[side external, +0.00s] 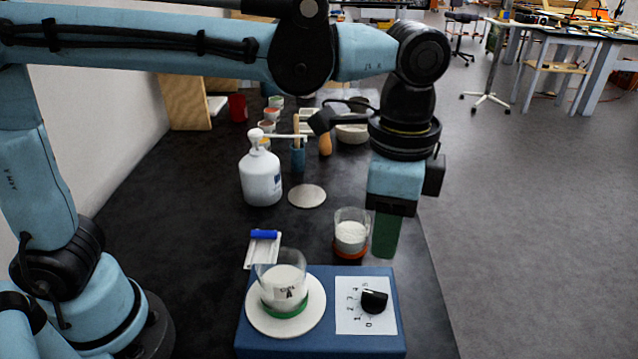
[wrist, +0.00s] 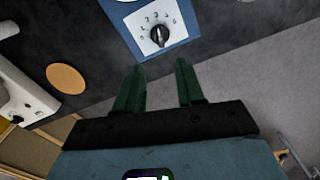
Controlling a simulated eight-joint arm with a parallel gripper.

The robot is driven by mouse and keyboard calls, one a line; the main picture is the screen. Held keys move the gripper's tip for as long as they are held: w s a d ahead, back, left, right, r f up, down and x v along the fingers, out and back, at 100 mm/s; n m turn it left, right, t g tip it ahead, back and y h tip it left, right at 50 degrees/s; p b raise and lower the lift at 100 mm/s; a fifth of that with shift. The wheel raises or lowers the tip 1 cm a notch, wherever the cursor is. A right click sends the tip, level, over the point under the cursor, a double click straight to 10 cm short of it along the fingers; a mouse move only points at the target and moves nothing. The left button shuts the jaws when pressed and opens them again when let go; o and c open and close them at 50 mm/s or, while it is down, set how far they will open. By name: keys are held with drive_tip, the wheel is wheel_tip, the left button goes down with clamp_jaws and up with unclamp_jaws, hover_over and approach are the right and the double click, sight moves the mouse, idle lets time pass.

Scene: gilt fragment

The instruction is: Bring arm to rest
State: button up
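My gripper (side external: 385,238) hangs fingers-down near the right edge of the black table, to the right of a glass of white material and behind the blue hot plate. In the wrist view my gripper (wrist: 160,80) has two green fingers clearly apart, with nothing between them. The hot plate (side external: 385,340) has a black knob (side external: 374,301) on a numbered white dial. The knob also shows in the wrist view (wrist: 159,36), beyond the fingertips. A beaker (side external: 283,285) with a green band and white contents stands on the round white plate (side external: 256,318).
The glass with white contents (side external: 350,232) on an orange base is close beside my gripper. Small cups and a mortar (side external: 352,131) stand farther back. Open floor is on the right.

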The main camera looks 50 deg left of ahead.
drive_tip(key=s+a+f+n+t, duration=0.1)
drive_tip(key=a+f+n+t, duration=0.1)
drive_tip(key=a+n, duration=0.4)
drive_tip(key=s+a+f+n+t, duration=0.1)
drive_tip(key=a+f+n+t, duration=0.2)
drive_tip(key=a, duration=1.3)
drive_tip(key=n+t, duration=0.2)
drive_tip(key=n, duration=0.1)
drive_tip(key=shift+a, duration=0.4)
